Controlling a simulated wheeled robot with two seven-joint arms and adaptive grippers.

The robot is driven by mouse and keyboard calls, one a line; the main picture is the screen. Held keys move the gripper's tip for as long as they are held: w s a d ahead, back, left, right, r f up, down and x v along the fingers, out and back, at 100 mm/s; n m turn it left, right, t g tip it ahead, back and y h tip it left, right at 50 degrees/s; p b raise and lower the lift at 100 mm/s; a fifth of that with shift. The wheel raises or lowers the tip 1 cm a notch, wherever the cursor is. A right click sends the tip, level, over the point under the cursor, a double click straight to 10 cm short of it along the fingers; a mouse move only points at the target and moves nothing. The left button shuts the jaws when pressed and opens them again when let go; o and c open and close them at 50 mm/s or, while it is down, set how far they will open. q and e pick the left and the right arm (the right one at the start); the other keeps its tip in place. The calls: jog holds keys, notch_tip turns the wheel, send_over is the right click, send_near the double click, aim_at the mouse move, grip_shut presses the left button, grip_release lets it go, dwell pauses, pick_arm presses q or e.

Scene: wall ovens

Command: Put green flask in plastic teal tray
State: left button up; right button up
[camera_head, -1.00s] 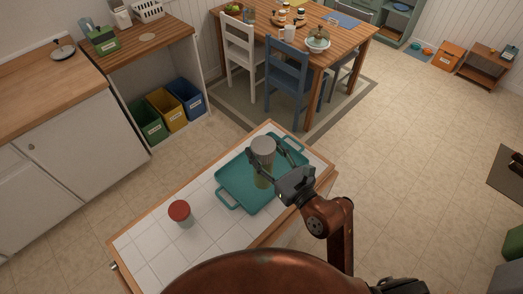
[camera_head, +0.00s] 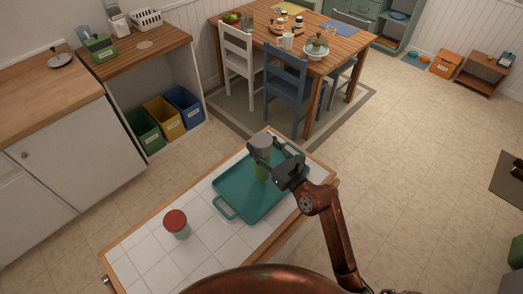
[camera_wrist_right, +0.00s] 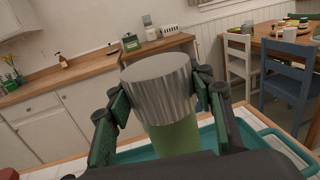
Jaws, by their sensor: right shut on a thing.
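The green flask (camera_head: 262,172) has a grey ribbed cap and stands upright over the teal tray (camera_head: 235,205) in the head view. My right gripper (camera_head: 268,152) is shut on the flask, one finger on each side near the cap. In the right wrist view the flask's green body (camera_wrist_right: 174,137) shows below the cap, between the fingers of the right gripper (camera_wrist_right: 160,110). The flask's base is hidden in the wrist view, and I cannot tell whether it touches the tray floor. My left gripper is not in view.
A jar with a red lid (camera_head: 176,222) stands on the white tiled top (camera_head: 150,250) left of the tray. The tiles around the jar are bare. A blue chair (camera_head: 287,90) and a dining table (camera_head: 335,55) stand beyond the far edge.

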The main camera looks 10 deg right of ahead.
jog(key=shift+f, duration=1.25)
jog(key=shift+f+b, duration=0.1)
jog(key=shift+b, duration=0.2)
jog(key=o, duration=1.6)
jog(key=shift+f, duration=0.1)
jog(key=shift+s+r, duration=0.1)
jog(key=shift+r, duration=0.1)
jog(key=v, duration=1.2)
